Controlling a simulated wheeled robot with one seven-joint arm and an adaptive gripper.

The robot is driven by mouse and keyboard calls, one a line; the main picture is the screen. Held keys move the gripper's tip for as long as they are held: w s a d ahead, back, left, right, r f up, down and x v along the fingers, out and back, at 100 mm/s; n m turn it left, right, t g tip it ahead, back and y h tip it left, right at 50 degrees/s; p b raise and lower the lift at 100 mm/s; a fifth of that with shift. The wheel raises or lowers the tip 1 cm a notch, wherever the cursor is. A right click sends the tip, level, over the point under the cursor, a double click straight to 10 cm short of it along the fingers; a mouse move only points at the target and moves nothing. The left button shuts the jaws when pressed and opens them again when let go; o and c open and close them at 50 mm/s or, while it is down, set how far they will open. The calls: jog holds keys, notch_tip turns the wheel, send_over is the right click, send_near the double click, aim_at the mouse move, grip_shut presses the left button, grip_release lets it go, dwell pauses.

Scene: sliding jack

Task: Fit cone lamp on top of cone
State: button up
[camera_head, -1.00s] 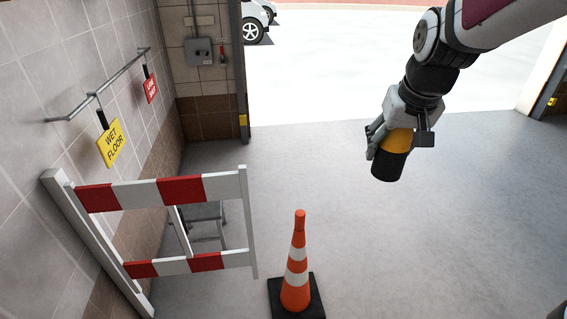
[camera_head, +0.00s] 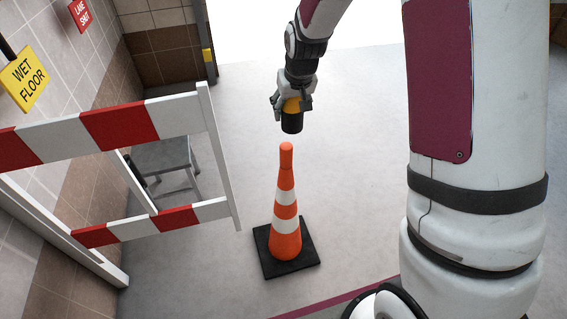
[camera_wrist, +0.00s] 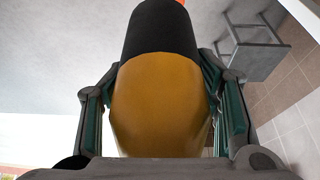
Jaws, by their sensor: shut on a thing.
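The cone lamp (camera_head: 292,121) has a yellow body and a black lower end. My gripper (camera_head: 291,101) is shut on its yellow part and holds it with the black end down. In the wrist view the lamp (camera_wrist: 160,95) fills the middle between my fingers. The orange and white cone (camera_head: 285,212) stands upright on its black square base. In the head view the lamp appears just above the cone's tip, with a small gap between them. A bit of orange (camera_wrist: 181,2) shows past the lamp's black end in the wrist view.
A red and white barrier (camera_head: 120,130) stands left of the cone, with a grey stool (camera_head: 165,155) behind it. The stool also shows in the wrist view (camera_wrist: 250,48). A yellow wet floor sign (camera_head: 25,78) hangs on the tiled wall.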

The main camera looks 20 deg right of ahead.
jog(key=b, duration=0.2)
send_over(285, 143)
notch_tip(285, 143, down, 8)
jog(key=shift+f, duration=2.45)
jog(key=shift+f+b, duration=0.4)
jog(key=shift+b, duration=0.05)
jog(key=shift+f, duration=0.1)
jog(key=o, duration=1.3)
